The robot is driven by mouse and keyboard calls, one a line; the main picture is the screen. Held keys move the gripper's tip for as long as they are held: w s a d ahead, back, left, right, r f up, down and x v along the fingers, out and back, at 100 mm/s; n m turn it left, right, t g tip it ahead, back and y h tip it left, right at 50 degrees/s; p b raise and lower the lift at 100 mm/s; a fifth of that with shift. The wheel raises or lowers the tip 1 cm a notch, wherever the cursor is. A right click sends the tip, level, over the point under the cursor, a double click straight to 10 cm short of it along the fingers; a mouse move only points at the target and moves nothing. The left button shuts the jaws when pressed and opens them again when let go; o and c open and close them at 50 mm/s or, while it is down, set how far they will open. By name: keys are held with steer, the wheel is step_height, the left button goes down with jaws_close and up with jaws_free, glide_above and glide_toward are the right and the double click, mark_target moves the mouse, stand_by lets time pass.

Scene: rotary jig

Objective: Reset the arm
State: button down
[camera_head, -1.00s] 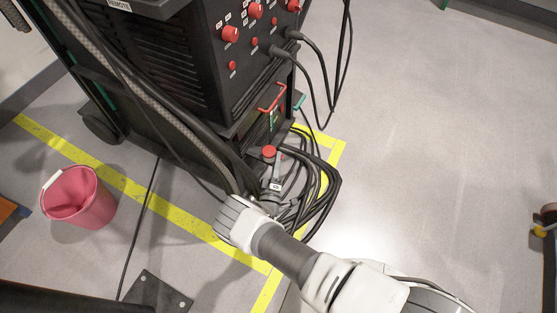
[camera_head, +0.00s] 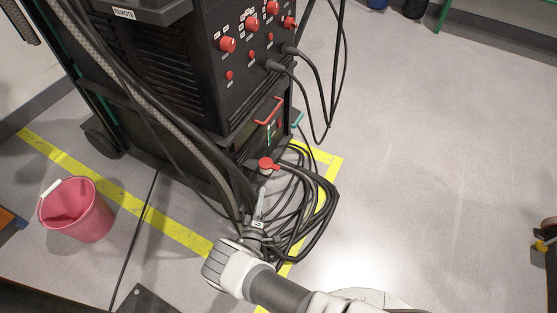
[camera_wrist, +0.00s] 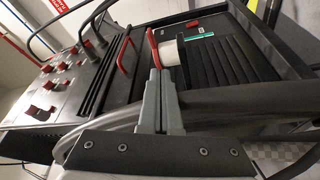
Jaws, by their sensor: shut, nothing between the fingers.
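My gripper (camera_head: 259,205) is low in front of the black machine (camera_head: 165,75), beside a coil of black cables (camera_head: 318,205). Its two grey fingers are together with nothing between them; they also show in the wrist view (camera_wrist: 158,80). A red-topped part (camera_head: 268,164) is just beyond the fingertips in the head view. In the wrist view a red lever (camera_wrist: 152,47) and a white cylinder (camera_wrist: 173,52) appear right at the fingertips. I cannot tell whether the fingers touch them.
Red knobs (camera_head: 228,45) and plugged cables are on the machine's front. A red handle (camera_head: 269,110) is below them. A pink bucket (camera_head: 78,210) stands at the left by the yellow floor line (camera_head: 110,187).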

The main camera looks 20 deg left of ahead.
steer(key=w+d+r+m+g+h, duration=0.2)
steer(key=w+d+r+m+h, duration=0.3)
steer(key=r, duration=0.4)
steer(key=w+d+r+m+g+h, duration=0.2)
steer(key=w+d+r+m+h, duration=0.15)
steer(key=w+r+h, duration=0.45)
steer(key=s+d+r+m+g+h, duration=0.2)
steer(key=d+r+m+g, duration=0.6)
steer(key=d+r, duration=1.15)
steer(key=s+d+r+g+y, duration=0.5)
steer(key=s+d+r+y, duration=0.1)
steer(key=s+d+r, duration=0.45)
steer(key=s+r+t+y, duration=0.2)
steer(key=s+r+y, duration=0.1)
steer(key=s, duration=0.5)
steer(key=s+r+t+y, duration=0.2)
steer(key=s+r, duration=0.2)
steer(key=s, duration=0.4)
step_height(320, 180, up, 28)
steer(key=p, duration=2.8)
steer(key=shift+w+d+r+p, duration=0.25)
steer(key=shift+d+p, duration=0.05)
steer(key=shift+d, duration=0.05)
